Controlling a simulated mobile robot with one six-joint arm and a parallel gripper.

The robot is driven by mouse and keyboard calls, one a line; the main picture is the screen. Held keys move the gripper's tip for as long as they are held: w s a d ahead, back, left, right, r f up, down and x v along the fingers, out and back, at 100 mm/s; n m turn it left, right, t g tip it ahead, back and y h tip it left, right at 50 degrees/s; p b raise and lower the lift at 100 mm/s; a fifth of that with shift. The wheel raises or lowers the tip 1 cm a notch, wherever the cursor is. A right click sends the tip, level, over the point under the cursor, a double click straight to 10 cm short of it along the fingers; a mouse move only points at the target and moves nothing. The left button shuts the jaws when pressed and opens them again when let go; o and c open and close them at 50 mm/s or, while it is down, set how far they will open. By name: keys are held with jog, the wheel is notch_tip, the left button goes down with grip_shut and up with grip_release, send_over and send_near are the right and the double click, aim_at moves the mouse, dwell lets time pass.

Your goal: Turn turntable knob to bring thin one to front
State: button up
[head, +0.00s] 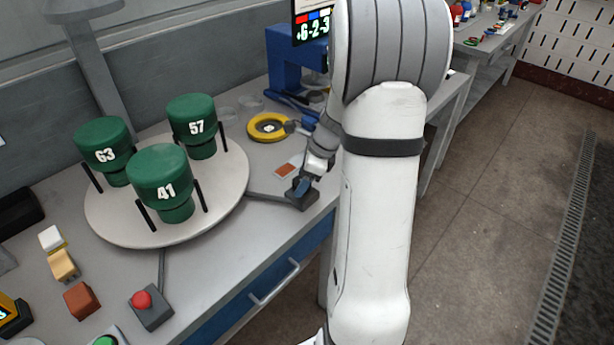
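The round light-grey turntable (120,222) stands on the workbench at the left. It carries three dark-green stepped cylinders between black posts. Cylinder 41 (160,172) is at the front, cylinder 63 (102,140) at the back left and cylinder 57 (193,115) at the back right. I cannot tell which is thinnest. A dark knob base (306,201) sits at the bench edge, joined to the turntable by a grey bar. Whether the fingers hold the knob cannot be told.
A red button box (150,308), a brown block (81,300) and a tan block (64,265) lie at the front left. A yellow ring (268,127) and blue machine (285,75) stand behind my gripper. My arm hides part of the bench's right side.

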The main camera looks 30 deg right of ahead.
jog(key=shift+r, duration=0.1)
jog(key=c, duration=0.7)
jog(key=shift+r+n+p, duration=0.15)
jog(key=shift+n+p, duration=0.2)
jog(key=shift+n, duration=0.05)
jog(key=shift+c, duration=0.2)
jog(key=shift+w+n+g, duration=0.1)
jog(key=shift+n+g, duration=0.2)
jog(key=shift+n, duration=0.2)
jog(key=shift+d, duration=0.1)
jog(key=o, duration=1)
jog(key=shift+c, duration=0.2)
jog(key=shift+f+y, duration=0.2)
jog(key=shift+y, duration=0.1)
jog(key=v, duration=0.8)
